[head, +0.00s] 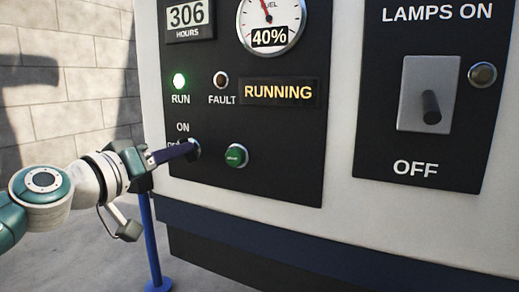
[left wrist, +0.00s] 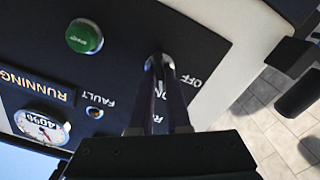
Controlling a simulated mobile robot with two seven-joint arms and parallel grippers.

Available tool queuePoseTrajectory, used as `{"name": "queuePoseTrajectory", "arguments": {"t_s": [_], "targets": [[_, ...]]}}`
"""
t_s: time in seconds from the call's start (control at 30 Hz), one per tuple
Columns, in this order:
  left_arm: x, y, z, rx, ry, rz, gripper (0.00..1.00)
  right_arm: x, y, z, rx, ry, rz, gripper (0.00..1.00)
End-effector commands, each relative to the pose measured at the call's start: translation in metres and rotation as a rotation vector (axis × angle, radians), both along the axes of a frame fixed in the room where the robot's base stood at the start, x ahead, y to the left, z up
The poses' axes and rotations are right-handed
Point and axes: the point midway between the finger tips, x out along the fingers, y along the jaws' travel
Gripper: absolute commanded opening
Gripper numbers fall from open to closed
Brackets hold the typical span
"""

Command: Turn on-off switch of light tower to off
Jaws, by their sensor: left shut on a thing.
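The on-off switch (head: 194,149) is a small rotary knob low on the left black panel, with an ON label above it. My left gripper (head: 185,150) comes in from the left and is shut on this switch. In the left wrist view, the two dark fingers (left wrist: 160,80) close around the switch (left wrist: 158,62), beside the OFF label (left wrist: 200,80). The fingers hide most of the knob, so its pointing direction cannot be told. The green RUN lamp (head: 179,81) is lit and the display (head: 279,92) reads RUNNING. My right gripper is not in view.
A green push button (head: 236,155) sits just right of the switch. A fuel gauge (head: 270,20) reads 40%. The right panel has a lamps lever (head: 431,107), angled down toward OFF. A blue post (head: 151,240) stands below my left gripper.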

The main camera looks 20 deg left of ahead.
Motion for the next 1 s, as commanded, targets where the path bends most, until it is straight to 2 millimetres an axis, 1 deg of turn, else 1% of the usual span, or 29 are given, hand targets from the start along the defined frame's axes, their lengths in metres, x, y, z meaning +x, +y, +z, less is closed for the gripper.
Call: {"name": "queuePoseTrajectory", "arguments": {"t_s": [0.37,0.57,0.77,1.0], "targets": [[0.0,-0.0001,0.0004,-0.003,0.0,-0.001,0.0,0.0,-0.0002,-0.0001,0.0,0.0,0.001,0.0],[0.0001,0.0001,0.0003,-0.046,0.002,0.0,0.0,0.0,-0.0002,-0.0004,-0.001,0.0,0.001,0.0],[0.0001,0.0006,0.0,-0.162,0.012,0.0,0.0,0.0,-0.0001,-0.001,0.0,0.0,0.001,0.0],[0.0002,0.0013,-0.0004,-0.375,0.028,0.0,0.0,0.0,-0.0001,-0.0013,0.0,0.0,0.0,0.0]]}}
